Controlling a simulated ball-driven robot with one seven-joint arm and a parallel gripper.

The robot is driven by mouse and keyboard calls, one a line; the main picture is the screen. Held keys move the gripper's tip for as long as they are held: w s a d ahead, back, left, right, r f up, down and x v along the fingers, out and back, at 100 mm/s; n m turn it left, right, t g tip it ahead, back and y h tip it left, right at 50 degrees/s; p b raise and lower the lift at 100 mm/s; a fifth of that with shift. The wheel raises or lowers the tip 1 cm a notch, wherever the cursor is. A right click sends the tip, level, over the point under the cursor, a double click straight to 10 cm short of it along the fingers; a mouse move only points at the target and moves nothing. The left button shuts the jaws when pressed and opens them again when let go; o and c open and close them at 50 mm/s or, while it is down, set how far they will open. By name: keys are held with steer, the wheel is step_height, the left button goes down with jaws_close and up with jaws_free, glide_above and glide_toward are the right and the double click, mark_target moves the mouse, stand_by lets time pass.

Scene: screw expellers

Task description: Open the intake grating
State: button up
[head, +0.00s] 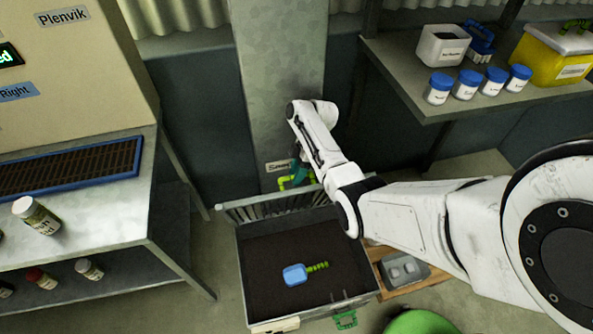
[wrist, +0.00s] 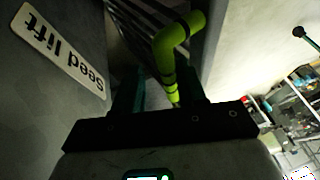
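The barred intake grating (head: 262,208) stands raised along the back edge of a grey bin (head: 362,287), near the column marked "Seed lift". The bin's dark contents lie uncovered in front of it. The grating's bent lime-green handle (head: 284,182) rises at its top edge. My gripper (head: 301,168) is at this handle, in front of the column, partly hidden by my arm. In the wrist view the handle (wrist: 166,62) runs between the spread fingers of my gripper (wrist: 160,92). A gap shows on the left finger's side; contact on the right is unclear.
A blue scoop (head: 295,275) with a green grip lies in the bin. The "Seed lift" sign (wrist: 62,45) and column are close to my gripper. A metal table (head: 100,215) stands left, a shelf with lidded jars (head: 440,88) right. A grey block (head: 402,268) sits beside the bin.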

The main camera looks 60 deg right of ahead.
steer(key=shift+w+r, duration=0.1)
steer(key=shift+r, duration=0.1)
steer(key=v, duration=1)
steer(key=shift+d+r, duration=0.2)
steer(key=shift+r, duration=0.1)
steer(key=s+a+f+m+g+h, duration=0.1)
steer(key=s+a+f+m, duration=0.15)
steer(key=a, duration=0.75)
steer(key=s+a+f+m+g+h, duration=0.1)
steer(key=a+f, duration=0.3)
steer(key=a, duration=0.5)
steer(key=s+a+r+m+t+h, duration=0.1)
steer(key=s+a+r+m, duration=0.3)
steer(key=s+a, duration=0.7)
steer(key=shift+s+r+h, duration=0.35)
steer(key=shift+s+h, duration=0.35)
steer(key=shift+h, duration=0.2)
